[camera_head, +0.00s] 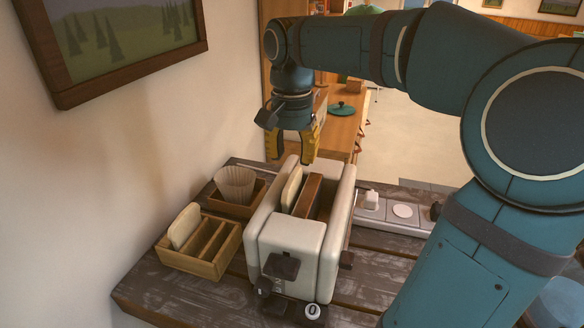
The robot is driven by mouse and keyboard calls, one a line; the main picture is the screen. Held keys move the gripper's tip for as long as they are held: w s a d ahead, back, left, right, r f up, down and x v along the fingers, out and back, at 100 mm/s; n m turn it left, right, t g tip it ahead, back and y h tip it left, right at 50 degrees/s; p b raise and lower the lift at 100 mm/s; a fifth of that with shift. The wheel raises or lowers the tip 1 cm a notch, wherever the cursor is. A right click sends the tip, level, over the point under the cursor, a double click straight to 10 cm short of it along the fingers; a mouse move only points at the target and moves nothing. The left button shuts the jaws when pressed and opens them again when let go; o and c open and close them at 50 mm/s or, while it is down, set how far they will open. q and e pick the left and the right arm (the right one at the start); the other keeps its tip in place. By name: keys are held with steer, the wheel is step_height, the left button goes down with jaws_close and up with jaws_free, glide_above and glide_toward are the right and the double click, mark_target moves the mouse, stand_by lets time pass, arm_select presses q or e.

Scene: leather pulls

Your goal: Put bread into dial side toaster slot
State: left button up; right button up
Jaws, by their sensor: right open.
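The white toaster (292,240) stands on the dark wooden table, with a black lever (281,265) and a small white dial (312,311) at its near end. A pale bread slice (291,188) stands upright in the toaster's left slot, its top showing. A brown upright face shows beside it; I cannot tell what it is. Another bread slice (184,227) stands in the left part of a wooden rack (199,265). My right gripper (294,150) is open and empty, with yellow fingertips pointing down above the toaster's far end. My left gripper is not in view.
A wooden tray (258,190) with a ribbed paper filter cup (235,184) stands behind the rack. A white power strip (375,212) lies right of the toaster. The wall closes off the left side. My right arm spans the right side.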

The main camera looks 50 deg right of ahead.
step_height(320, 180, up, 6)
steer(key=p, duration=0.1)
steer(key=shift+r, duration=0.1)
stand_by(0.6)
